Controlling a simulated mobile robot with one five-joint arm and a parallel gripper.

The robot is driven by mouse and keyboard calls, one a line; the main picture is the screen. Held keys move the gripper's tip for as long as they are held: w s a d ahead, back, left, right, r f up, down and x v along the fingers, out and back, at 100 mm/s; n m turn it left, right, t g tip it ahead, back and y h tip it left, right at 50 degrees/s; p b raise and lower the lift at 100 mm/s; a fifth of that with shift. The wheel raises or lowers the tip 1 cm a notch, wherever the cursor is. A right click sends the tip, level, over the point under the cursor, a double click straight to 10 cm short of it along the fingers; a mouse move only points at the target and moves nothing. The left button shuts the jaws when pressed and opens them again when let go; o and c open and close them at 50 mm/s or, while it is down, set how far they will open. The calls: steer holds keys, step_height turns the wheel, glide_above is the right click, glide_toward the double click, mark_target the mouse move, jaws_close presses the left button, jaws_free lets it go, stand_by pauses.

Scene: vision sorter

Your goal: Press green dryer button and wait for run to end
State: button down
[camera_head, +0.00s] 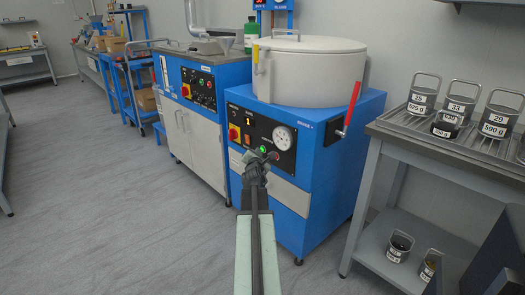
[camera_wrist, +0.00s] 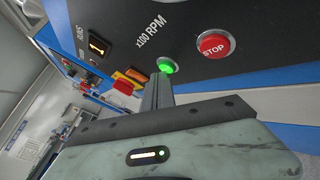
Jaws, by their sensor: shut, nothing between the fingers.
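The dryer is a blue cabinet (camera_head: 335,172) topped by a white drum (camera_head: 312,70) whose lid looks closed. Its dark front panel carries a lit green button (camera_head: 263,149), which also shows in the wrist view (camera_wrist: 167,65). A red STOP button (camera_wrist: 213,44) sits to its right. An orange display (camera_wrist: 97,46) labelled RUNS seems to read 1. My gripper (camera_head: 254,160) is shut and empty in front of the panel. In the wrist view its fingertips (camera_wrist: 161,80) are at the lower edge of the green button; I cannot tell whether they touch it.
A white dial gauge (camera_head: 282,138) and a red-yellow switch (camera_head: 235,133) are on the panel. A red-handled lever (camera_head: 352,101) stands at the drum's right. Another blue machine (camera_head: 203,88) is on the left. A rack (camera_head: 395,136) with labelled weights is on the right. The grey floor (camera_head: 100,220) at left is clear.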

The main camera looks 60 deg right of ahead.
steer(key=shift+w+a, duration=0.15)
steer(key=shift+a, duration=0.4)
steer(key=a, duration=0.1)
steer(key=w+a, duration=0.1)
steer(key=a, duration=0.2)
steer(key=shift+w+a, duration=0.3)
steer(key=shift+a, duration=0.05)
stand_by(0.6)
